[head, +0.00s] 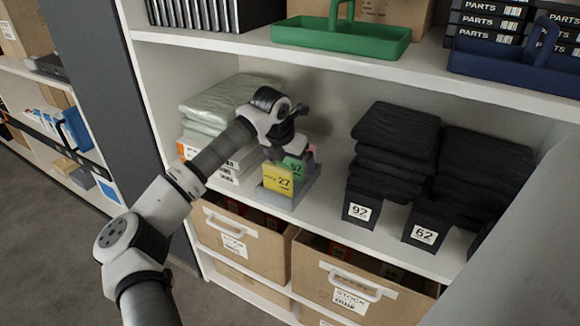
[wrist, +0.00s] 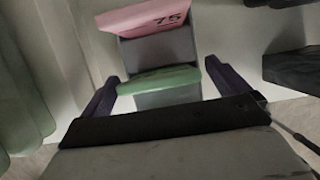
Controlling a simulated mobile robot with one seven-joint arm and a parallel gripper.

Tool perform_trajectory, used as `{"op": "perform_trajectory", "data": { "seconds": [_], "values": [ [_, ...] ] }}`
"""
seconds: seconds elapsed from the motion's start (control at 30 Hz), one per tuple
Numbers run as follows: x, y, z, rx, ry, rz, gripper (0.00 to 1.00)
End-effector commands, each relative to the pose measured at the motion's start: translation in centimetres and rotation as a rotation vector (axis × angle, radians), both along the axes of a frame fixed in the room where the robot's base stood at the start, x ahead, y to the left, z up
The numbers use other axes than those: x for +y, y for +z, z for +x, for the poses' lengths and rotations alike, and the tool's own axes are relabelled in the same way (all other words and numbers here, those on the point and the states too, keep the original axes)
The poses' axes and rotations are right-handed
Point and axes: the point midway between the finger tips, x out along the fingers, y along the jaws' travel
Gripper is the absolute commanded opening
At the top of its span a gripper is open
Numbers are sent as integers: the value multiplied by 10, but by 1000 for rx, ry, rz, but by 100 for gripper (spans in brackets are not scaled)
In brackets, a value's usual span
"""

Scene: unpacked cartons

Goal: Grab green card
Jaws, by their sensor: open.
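The green card (head: 296,166) stands in a grey card holder (head: 304,192) on the middle shelf, behind a yellow card (head: 278,184) marked 27. In the wrist view the green card (wrist: 158,80) is seen edge-on from above, between my fingers. A pink card (wrist: 150,18) marked 75 stands beyond it in the holder. My gripper (wrist: 162,74) is open, with one dark finger on each side of the green card and a gap at both sides. In the head view my gripper (head: 291,147) is over the holder and partly hides the cards. The yellow card does not show in the wrist view.
Pale green folded packs (head: 215,105) are stacked left of the holder. Black folded packs (head: 395,140) and black boxes marked 92 (head: 361,208) and 62 (head: 426,230) stand to the right. A shelf with a green tray (head: 340,38) is above; cardboard bins (head: 240,240) are below.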

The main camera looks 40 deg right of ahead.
Motion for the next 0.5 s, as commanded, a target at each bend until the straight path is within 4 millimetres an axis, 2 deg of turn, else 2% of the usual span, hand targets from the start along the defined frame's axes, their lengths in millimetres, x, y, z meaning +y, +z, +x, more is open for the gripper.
{"op": "perform_trajectory", "data": {
  "seconds": [0.1, 0.33, 0.5],
  "values": [
    [-3, -9, 1, 1, 1, -1, 100],
    [-4, -10, 2, 0, 0, -1, 100],
    [-4, -10, 2, 0, 0, -1, 78]
  ]
}}
